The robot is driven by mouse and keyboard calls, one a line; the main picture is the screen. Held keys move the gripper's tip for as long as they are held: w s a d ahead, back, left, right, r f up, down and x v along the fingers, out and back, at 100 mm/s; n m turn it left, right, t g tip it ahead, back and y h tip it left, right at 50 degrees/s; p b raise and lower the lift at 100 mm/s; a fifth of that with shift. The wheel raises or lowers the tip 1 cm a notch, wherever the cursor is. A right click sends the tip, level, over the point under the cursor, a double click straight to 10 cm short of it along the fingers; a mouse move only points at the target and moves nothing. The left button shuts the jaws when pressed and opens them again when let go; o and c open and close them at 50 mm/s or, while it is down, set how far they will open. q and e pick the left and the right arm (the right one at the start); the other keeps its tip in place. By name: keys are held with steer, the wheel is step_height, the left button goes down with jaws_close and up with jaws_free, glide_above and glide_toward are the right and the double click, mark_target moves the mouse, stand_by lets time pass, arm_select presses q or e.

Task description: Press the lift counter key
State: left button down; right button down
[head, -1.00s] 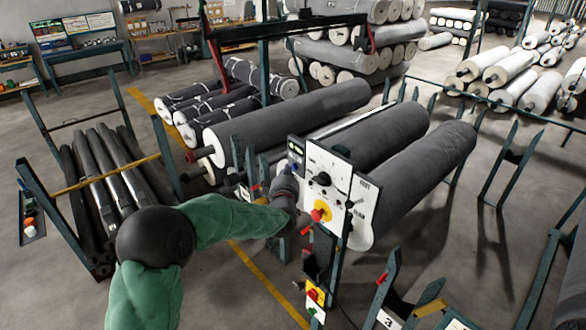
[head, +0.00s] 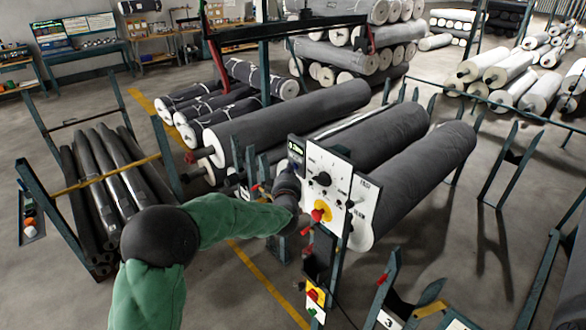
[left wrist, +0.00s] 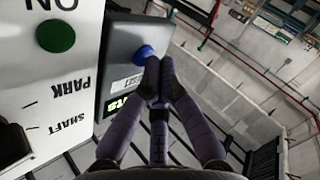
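The lift counter (head: 296,148) is a small dark box with a green lit display, on the left edge of the white control panel (head: 335,195). In the left wrist view it is a grey box (left wrist: 123,45) with a round blue key (left wrist: 145,54). My left gripper (head: 292,178) is in front of the counter. In the left wrist view its dark fingers (left wrist: 158,80) are together and empty, with the tips just below the blue key, very close to it. I cannot tell whether they touch it. My right gripper is not in view.
The panel also carries a black knob (head: 323,179) and a red knob on yellow (head: 320,211). A green button (left wrist: 55,36) shows in the left wrist view. Grey rolls (head: 425,175) lie behind the panel. A rack of dark tubes (head: 105,185) stands left.

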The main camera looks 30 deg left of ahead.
arm_select(q)
steer(key=shift+s+a+b, duration=0.3)
steer(key=shift+s+b, duration=0.3)
steer(key=shift+s, duration=0.2)
steer(key=s+b, duration=0.1)
steer(key=s+a, duration=0.1)
steer(key=s, duration=0.1)
steer(key=s+a+b, duration=0.1)
steer(key=shift+s+b, duration=0.35)
stand_by(0.9)
